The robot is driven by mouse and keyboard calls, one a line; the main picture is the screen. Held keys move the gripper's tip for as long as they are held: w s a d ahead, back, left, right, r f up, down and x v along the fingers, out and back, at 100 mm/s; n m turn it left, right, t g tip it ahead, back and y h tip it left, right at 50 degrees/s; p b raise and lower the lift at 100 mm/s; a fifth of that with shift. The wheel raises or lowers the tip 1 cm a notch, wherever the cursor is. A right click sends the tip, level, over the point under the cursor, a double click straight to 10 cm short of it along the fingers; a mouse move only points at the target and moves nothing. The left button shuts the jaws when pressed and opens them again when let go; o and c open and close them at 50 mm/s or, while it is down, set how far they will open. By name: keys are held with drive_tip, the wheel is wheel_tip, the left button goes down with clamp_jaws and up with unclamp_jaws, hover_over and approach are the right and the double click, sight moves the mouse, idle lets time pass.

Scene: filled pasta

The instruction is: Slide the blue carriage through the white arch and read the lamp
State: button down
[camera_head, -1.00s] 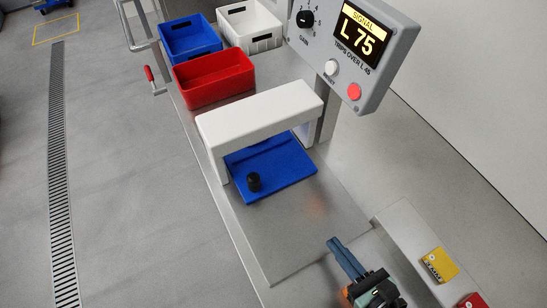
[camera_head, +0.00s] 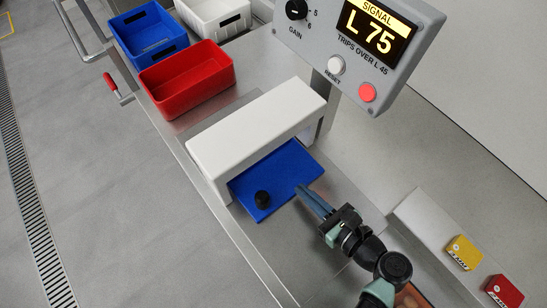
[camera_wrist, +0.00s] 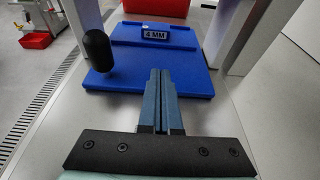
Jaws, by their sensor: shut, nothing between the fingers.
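The blue carriage (camera_head: 275,182) is a flat blue plate partly under the white arch (camera_head: 258,127); its near part sticks out toward me. A black knob (camera_head: 262,199) stands on its near left corner. The wrist view shows the carriage (camera_wrist: 188,70), its black knob (camera_wrist: 97,50) and a "4 MM" label (camera_wrist: 156,34) toward its far side. My gripper (camera_head: 302,190) is shut and empty, its tips at the carriage's near right edge; contact is unclear. In the wrist view the fingers (camera_wrist: 160,75) overlap the plate, right of the knob. The red lamp (camera_head: 367,92) looks lit; the display (camera_head: 374,30) reads "SIGNAL L 75".
The grey panel carries a GAIN dial (camera_head: 297,9), a RESET button (camera_head: 335,65) and the words "TRIPS OVER L 45". Red (camera_head: 187,80), blue (camera_head: 150,37) and white (camera_head: 214,14) bins stand beyond the arch. Yellow (camera_head: 464,252) and red (camera_head: 505,292) blocks lie on the right.

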sight(275, 167)
drive_tip(key=x, duration=0.6)
drive_tip(key=r+x, duration=0.1)
drive_tip(key=x, duration=0.2)
drive_tip(key=shift+w+a+f+p, duration=0.2)
drive_tip(key=shift+w+a+p, duration=0.1)
drive_tip(key=shift+w+p, duration=0.1)
drive_tip(key=shift+w+a, duration=0.35)
drive_tip(key=shift+w, duration=0.15)
drive_tip(key=w+a, duration=0.1)
drive_tip(key=w, duration=0.1)
drive_tip(key=w+a, duration=0.2)
drive_tip(key=shift+f, duration=0.1)
